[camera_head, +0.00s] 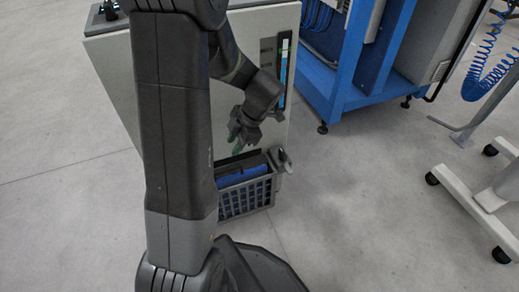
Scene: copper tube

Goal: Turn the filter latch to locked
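A grey piece that looks like the filter latch (282,161) sits at the right upper corner of a dark slatted filter basket (247,198). It is small, and I cannot tell whether it is locked. The basket stands out low from the front of a pale cabinet (112,52) and has a blue part (240,174) inside. My gripper (236,139), with green at its fingers, is in front of the cabinet, above the basket and up to the left of the latch. It looks apart from the latch. The fingers are too small and partly hidden to judge their opening.
My own arm hides the middle left of the cabinet and the basket's left side. A blue-framed machine (345,85) stands behind at the right. A light stand on black castors (490,195) is at the far right. The floor (370,190) between them is clear.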

